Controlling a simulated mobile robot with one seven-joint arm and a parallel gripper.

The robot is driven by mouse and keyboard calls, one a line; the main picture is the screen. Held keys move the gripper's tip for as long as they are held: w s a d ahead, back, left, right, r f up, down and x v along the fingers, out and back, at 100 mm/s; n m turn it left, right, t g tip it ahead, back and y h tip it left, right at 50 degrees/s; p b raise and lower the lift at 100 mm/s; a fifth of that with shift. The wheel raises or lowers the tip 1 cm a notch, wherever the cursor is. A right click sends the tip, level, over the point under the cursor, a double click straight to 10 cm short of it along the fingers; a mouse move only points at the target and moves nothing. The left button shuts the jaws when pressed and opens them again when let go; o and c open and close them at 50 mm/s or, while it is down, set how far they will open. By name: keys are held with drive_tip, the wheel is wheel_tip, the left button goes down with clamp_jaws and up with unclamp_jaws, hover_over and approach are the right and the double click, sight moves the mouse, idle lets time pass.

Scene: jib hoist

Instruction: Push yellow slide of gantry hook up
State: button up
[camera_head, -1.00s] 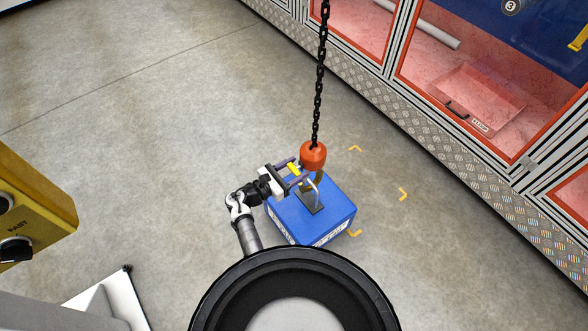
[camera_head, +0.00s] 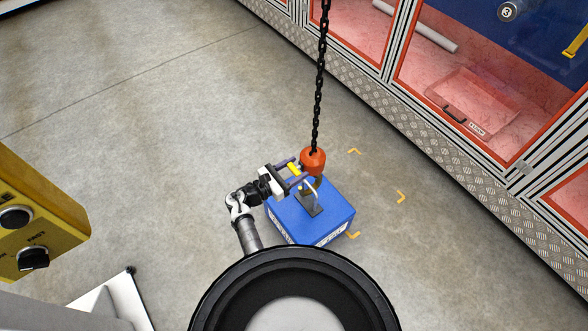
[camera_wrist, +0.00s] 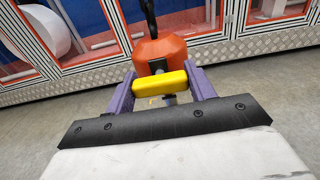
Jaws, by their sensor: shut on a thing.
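The orange hook block (camera_head: 312,160) hangs from a black chain (camera_head: 319,85) above a blue box with a handle on top (camera_head: 335,213). In the wrist view the orange block (camera_wrist: 160,52) is straight ahead. The yellow slide (camera_wrist: 160,91) sits at its lower front, between my two purple fingers. My gripper (camera_wrist: 162,84) is shut on the yellow slide; it also shows in the head view (camera_head: 294,167), left of the block. The hook itself is mostly hidden behind the slide and fingers. I cannot tell whether it touches the box's handle (camera_head: 309,199).
A yellow control panel with black knobs (camera_head: 40,225) is at the left. A fenced cell with red-framed windows (camera_head: 480,90) runs along the right. Orange corner marks (camera_head: 401,196) lie on the floor by the box. The grey floor at the upper left is clear.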

drive_tip(key=o, duration=1.3)
drive_tip(key=shift+r, duration=0.25)
drive_tip(key=shift+o, duration=0.5)
drive_tip(key=shift+f, duration=0.1)
drive_tip(key=shift+a, duration=0.1)
drive_tip(key=b+v, duration=0.1)
drive_tip(key=v, duration=1.2)
drive_tip(key=shift+s+a, duration=0.25)
drive_tip(key=shift+a, duration=0.05)
